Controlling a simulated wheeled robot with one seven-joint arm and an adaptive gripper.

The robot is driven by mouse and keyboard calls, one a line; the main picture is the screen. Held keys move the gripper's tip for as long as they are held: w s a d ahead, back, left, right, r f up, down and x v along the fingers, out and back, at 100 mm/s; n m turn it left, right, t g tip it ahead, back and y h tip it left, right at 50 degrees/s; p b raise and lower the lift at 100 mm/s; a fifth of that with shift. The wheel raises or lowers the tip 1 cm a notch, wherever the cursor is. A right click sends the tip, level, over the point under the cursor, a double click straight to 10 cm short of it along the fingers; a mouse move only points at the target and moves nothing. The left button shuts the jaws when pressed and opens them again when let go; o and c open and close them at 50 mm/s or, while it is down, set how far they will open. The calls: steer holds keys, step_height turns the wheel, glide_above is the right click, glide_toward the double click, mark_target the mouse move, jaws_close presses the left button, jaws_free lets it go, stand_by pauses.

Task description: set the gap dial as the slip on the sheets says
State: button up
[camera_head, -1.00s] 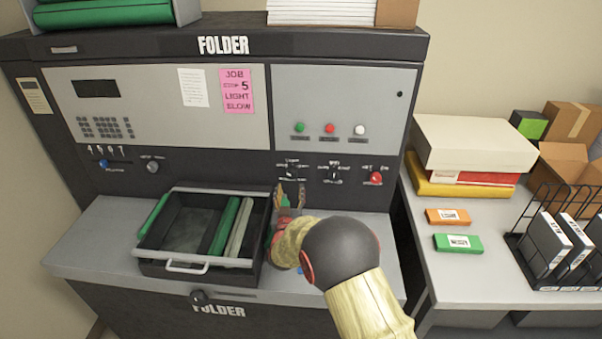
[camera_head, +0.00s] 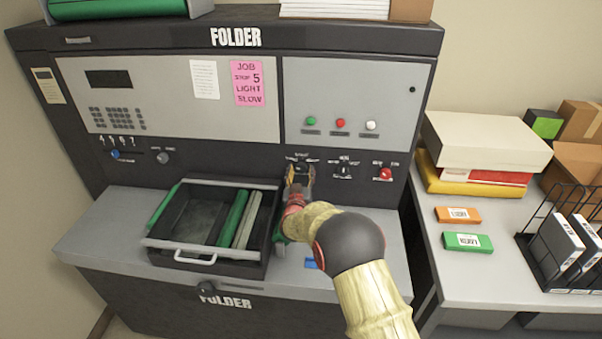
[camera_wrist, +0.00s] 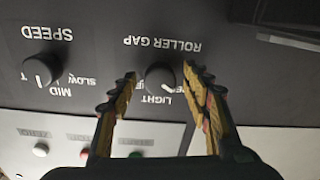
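The roller gap dial (camera_wrist: 160,77) is a round black knob on the folder's dark panel, labelled ROLLER GAP, with LIGHT readable beside it. The wrist view shows it upside down. My gripper (camera_wrist: 160,73) is open, with one fingertip on each side of the dial and a small gap visible to either side. In the head view my gripper (camera_head: 299,172) is at the panel and mostly covers the dial. A pink slip (camera_head: 248,83) on the folder's upper panel reads JOB, STOP 5, LIGHT, SLOW.
The speed knob (camera_wrist: 40,70) is close beside the dial. A red knob (camera_head: 385,174) is farther right. Green, red and white buttons (camera_head: 340,123) are above. A black tray (camera_head: 172,228) stands left of my arm. A side table (camera_head: 470,270) holds boxes and a rack.

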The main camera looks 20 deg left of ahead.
steer(key=shift+c, duration=1.3)
steer(key=c, duration=0.7)
steer(key=shift+c, duration=0.5)
steer(key=shift+f+m+b, duration=0.1)
steer(key=shift+m+b, duration=0.3)
steer(key=shift+b, duration=0.3)
steer(key=shift+f+m+b, duration=0.1)
steer(key=shift+m+b, duration=0.5)
steer(key=shift+b, duration=0.4)
steer(key=m+b, duration=0.4)
steer(key=b, duration=0.2)
steer(key=m+b, duration=0.4)
steer(key=m, duration=0.1)
steer(key=shift+b, duration=0.4)
steer(key=shift+m+b, duration=0.45)
steer(key=shift+m, duration=0.05)
steer(key=shift+r, duration=0.2)
